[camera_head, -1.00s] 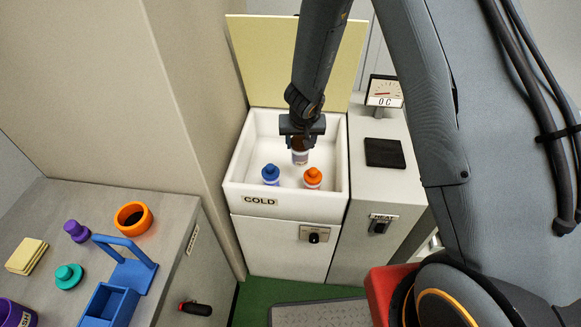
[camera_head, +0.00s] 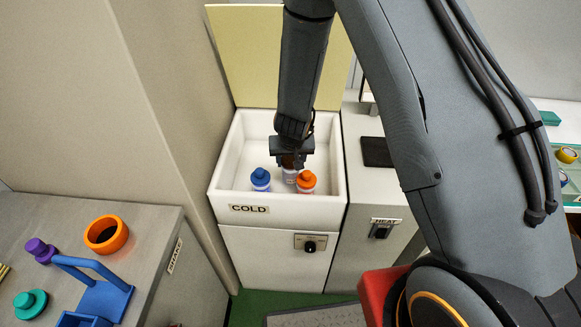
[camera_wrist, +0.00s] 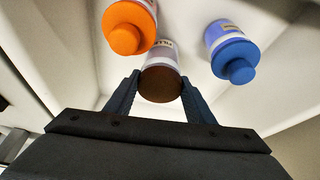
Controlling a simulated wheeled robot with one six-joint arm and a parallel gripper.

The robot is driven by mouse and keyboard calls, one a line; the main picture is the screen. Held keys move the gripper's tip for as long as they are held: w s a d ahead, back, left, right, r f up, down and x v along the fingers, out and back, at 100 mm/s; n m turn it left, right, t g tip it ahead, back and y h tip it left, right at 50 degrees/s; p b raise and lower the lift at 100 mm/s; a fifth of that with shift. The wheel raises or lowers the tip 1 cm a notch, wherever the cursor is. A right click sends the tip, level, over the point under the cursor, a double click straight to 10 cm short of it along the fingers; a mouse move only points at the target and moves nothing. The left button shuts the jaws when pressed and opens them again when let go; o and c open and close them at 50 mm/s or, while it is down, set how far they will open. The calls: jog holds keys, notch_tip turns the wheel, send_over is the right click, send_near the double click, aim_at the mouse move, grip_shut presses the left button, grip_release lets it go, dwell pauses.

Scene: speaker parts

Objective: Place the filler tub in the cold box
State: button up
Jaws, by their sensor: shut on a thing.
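In the head view my gripper (camera_head: 291,164) reaches down inside the open white cold box (camera_head: 249,201), which is labelled COLD. The held tub is between a blue-capped tub (camera_head: 260,180) and an orange-capped tub (camera_head: 306,182). I cannot tell whether its base touches the box floor.
The raised cream lid (camera_head: 235,60) stands behind the box. To the right is a grey unit labelled HEAT (camera_head: 386,222) with a dark pad (camera_head: 377,152). At left, a bench holds an orange ring (camera_head: 106,234), a blue carrier (camera_head: 104,300) and small capped items.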

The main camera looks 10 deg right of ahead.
jog(key=shift+f, duration=1.05)
jog(key=shift+f, duration=0.1)
jog(key=o, duration=1.3)
jog(key=shift+s+r, duration=0.1)
jog(key=shift+r, duration=0.45)
jog(key=s+d+r+p, duration=0.1)
jog(key=s+r, duration=0.2)
jog(key=r, duration=0.4)
jog(key=s+d+r+g+y, duration=0.1)
jog(key=s+r, duration=0.3)
jog(key=r, duration=0.2)
jog(key=s+d+r+p, duration=0.1)
jog(key=s+r, duration=0.2)
jog(key=r, duration=0.4)
jog(key=s+d+r+g, duration=0.1)
jog(key=s+d+r, duration=0.2)
jog(key=s, duration=0.3)
jog(key=s+d+r, duration=0.3)
jog(key=s+d, duration=0.2)
jog(key=s, duration=0.2)
jog(key=shift+r+n+g+h, duration=0.2)
jog(key=shift+n+g+h, duration=0.1)
jog(key=shift+n+g, duration=0.1)
